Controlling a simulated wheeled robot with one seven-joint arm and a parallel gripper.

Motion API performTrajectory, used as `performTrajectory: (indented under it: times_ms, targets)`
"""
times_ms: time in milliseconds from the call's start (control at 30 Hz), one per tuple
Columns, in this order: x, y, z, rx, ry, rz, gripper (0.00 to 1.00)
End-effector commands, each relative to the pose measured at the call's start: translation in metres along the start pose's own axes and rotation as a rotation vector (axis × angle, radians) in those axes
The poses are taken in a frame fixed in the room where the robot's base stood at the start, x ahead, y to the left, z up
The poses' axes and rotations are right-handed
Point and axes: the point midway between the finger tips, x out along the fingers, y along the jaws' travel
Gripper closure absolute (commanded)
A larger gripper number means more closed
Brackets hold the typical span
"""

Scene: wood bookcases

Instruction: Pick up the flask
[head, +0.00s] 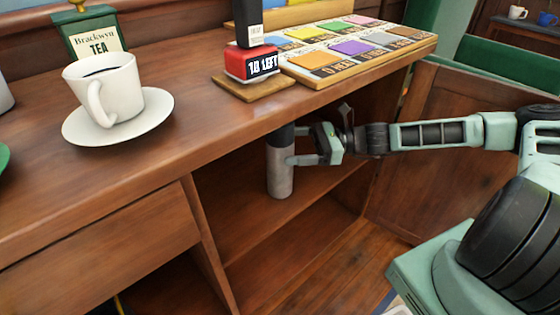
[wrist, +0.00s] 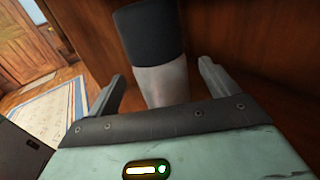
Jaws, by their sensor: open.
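The flask (head: 280,178) is a grey cylinder with a dark upper part. It stands upright on the shelf inside the open cabinet, under the counter edge. My gripper (head: 291,145) reaches in from the right at the flask, with its jaws open. In the wrist view the flask (wrist: 165,85) shows between the two fingers of my gripper (wrist: 160,90), with a visible gap on the right. The left finger is close to it, and I cannot tell if it touches. The flask's top is partly hidden by the counter edge in the head view.
The wooden counter (head: 180,150) lies just above the shelf (head: 260,215). A cup (head: 115,95) on a saucer (head: 75,128), a stamp (head: 252,62) and a board of coloured cards (head: 345,70) stand on the counter. An open cabinet door (head: 430,170) is at the right.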

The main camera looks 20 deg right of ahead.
Motion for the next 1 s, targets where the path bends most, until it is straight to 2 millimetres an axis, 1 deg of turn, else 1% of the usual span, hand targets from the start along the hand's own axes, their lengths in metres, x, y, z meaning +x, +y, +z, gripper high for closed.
performTrajectory:
  times_ms: [133, 300, 433, 633, 833, 867, 1000]
  targets:
    - [0.020, 0.001, -0.003, -0.002, -0.002, 0.005, 0.14]
    - [0.043, 0.000, 0.000, -0.001, -0.002, 0.004, 0.14]
    - [0.050, 0.000, 0.001, 0.000, 0.000, 0.002, 0.14]
    - [0.050, 0.000, 0.002, 0.000, 0.000, 0.001, 0.14]
    - [0.050, 0.000, 0.002, 0.000, 0.000, 0.001, 0.70]
    - [0.050, 0.000, 0.002, 0.000, 0.000, 0.001, 0.74]
    - [0.050, 0.000, 0.002, 0.000, -0.001, 0.002, 0.74]
